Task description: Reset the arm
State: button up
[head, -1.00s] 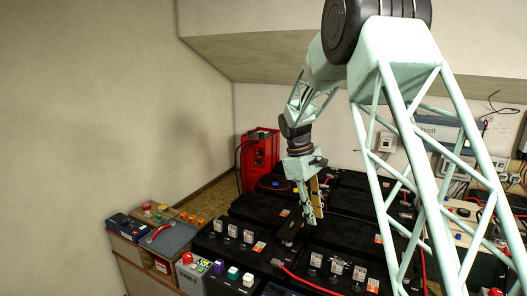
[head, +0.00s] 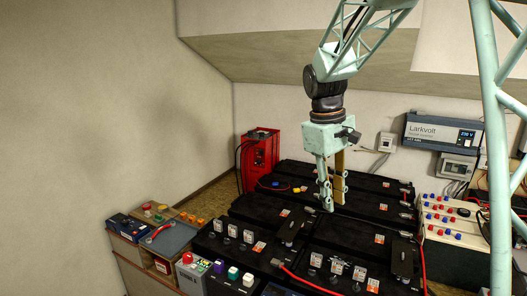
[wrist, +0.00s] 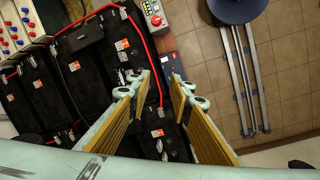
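My gripper (head: 334,203) hangs pointing down above the black batteries in the head view, in front of the back wall. In the wrist view my gripper (wrist: 162,88) shows two pale green fingers with yellow ribbed pads. The fingertips are apart and nothing is between them. The black batteries (wrist: 82,68) lie below, beyond the fingertips. Nothing in the head view touches the fingers as far as I can see.
Black batteries (head: 260,210) with terminals and red cables fill the floor area. A red unit (head: 262,150) stands at the back. A Larkvolt inverter (head: 442,133) hangs on the wall. A side bench (head: 130,253) is at left. A round blue stool seat (wrist: 237,8) shows in the wrist view.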

jog(key=s+d+r+m+t, duration=0.1)
jog(key=s+r, duration=0.2)
jog(key=s, duration=0.4)
jog(key=s+r+m+y, duration=0.1)
jog(key=s+r, duration=0.2)
jog(key=s, duration=0.5)
jog(key=s+d+r+m+t, duration=0.1)
jog(key=s+r, duration=0.3)
jog(key=s, duration=0.3)
jog(key=s+a+f+m+t, duration=0.1)
jog(key=s+f+m, duration=0.1)
jog(key=s, duration=1.8)
jog(key=shift+f+m+t+y, duration=0.35)
jog(key=shift+m+t+y, duration=0.05)
jog(key=shift+m, duration=0.5)
jog(key=shift+o, duration=0.7)
jog(key=shift+w, duration=0.1)
